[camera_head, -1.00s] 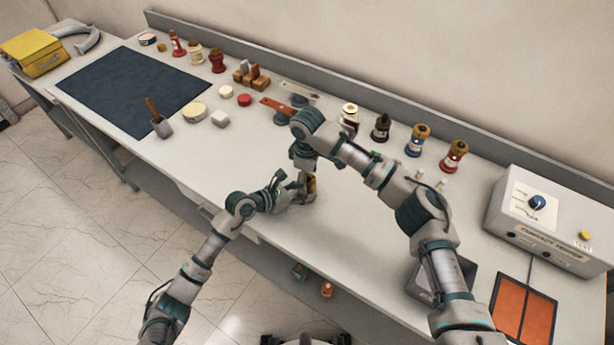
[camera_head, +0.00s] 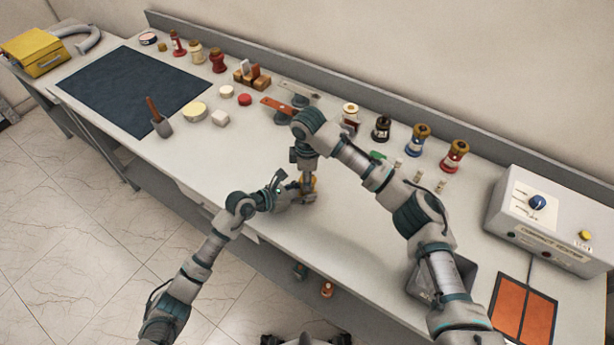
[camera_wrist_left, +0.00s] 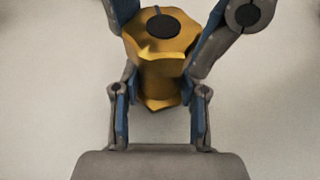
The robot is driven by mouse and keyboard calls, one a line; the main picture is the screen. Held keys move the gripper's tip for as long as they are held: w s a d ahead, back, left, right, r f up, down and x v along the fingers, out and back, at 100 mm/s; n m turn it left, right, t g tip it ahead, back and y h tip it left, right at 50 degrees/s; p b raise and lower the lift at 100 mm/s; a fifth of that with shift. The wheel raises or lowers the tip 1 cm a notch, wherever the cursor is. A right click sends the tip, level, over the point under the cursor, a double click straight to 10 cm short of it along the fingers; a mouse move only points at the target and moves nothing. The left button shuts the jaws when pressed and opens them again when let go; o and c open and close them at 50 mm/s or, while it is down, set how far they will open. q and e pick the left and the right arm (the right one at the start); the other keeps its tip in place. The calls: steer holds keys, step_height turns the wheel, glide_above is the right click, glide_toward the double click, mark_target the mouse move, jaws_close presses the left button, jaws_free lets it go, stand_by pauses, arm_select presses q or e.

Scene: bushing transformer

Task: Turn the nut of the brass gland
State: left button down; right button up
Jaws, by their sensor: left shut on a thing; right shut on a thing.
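The brass gland (camera_head: 313,184) is held a little left of the lower centre of the head view, mostly hidden by my grippers. In the left wrist view, the brass gland (camera_wrist_left: 160,70) shows a wide faceted upper part with a dark round centre, a narrower neck and a second faceted part below. My left gripper (camera_head: 298,195) comes in from the left and is shut on the gland. My right gripper (camera_head: 307,180) reaches down from above and is shut on the gland too. Blue-padded fingers flank the gland in the wrist view. Which facets each gripper touches is hard to tell.
Several bushings (camera_head: 417,140) stand along the back of the bench (camera_head: 345,225). A grey tester box (camera_head: 550,215) and an orange panel (camera_head: 524,308) are at the right. A dark mat (camera_head: 135,90) lies at the left. The bench front is clear left of the grippers.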

steer(key=n, duration=0.5)
steer(key=shift+d, duration=0.1)
steer(key=shift+w+n, duration=0.1)
steer(key=shift+n, duration=2.3)
steer(key=o, duration=1.2)
steer(key=shift+r, duration=0.1)
step_height(320, 180, up, 12)
steer(key=shift+f, duration=0.15)
steer(key=shift+c, duration=0.2)
